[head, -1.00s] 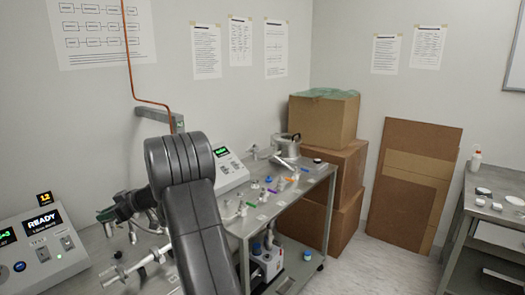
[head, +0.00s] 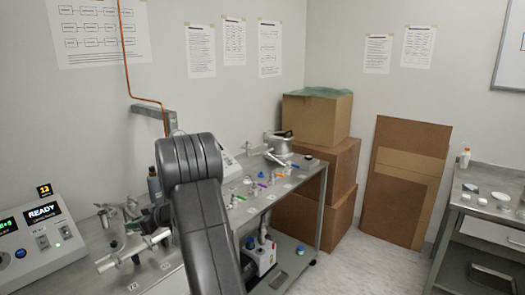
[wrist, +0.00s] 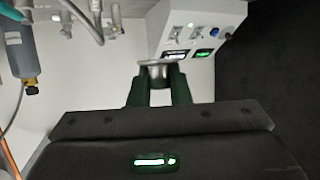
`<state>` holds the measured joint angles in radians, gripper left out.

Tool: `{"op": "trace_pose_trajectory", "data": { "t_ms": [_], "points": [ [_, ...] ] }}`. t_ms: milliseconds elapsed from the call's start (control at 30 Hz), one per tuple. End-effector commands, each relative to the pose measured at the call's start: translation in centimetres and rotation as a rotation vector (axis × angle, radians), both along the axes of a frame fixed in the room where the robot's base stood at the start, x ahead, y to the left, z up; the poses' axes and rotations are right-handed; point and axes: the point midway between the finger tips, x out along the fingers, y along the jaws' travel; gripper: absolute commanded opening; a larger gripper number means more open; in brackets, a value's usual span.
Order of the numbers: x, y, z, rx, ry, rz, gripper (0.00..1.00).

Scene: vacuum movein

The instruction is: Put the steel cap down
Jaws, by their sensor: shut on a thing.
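My gripper (wrist: 157,85) shows in the wrist view with its two dark green fingers close together. It is shut on the steel cap (wrist: 155,71), a small grey metal piece between the fingertips. The cap is held in front of the white control box (wrist: 195,40); I cannot tell its height above the surface below. In the head view my dark arm hides the gripper and the cap.
In the head view, the control box (head: 38,238) stands at the left, near metal pipe fittings (head: 133,250). A steel cart (head: 300,185) with small coloured parts stands right of my arm. Cardboard boxes (head: 315,118) are behind. A grey side table (head: 490,207) is at right.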

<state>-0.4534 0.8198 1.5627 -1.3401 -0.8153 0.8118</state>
Motion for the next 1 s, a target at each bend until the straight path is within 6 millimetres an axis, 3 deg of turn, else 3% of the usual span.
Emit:
{"op": "trace_pose_trajectory", "data": {
  "t_ms": [333,667,867,1000],
  "points": [
    [2.4,-8.0,-5.7,-0.005,0.005,-0.289,0.0],
    [2.9,-17.1,-11.3,-0.005,0.006,-0.602,0.0],
    [1.6,-24.5,-15.2,-0.007,0.006,-0.839,0.0],
    [-0.9,-31.1,-18.1,-0.01,0.007,-1.04,0.0]
  ]
}}
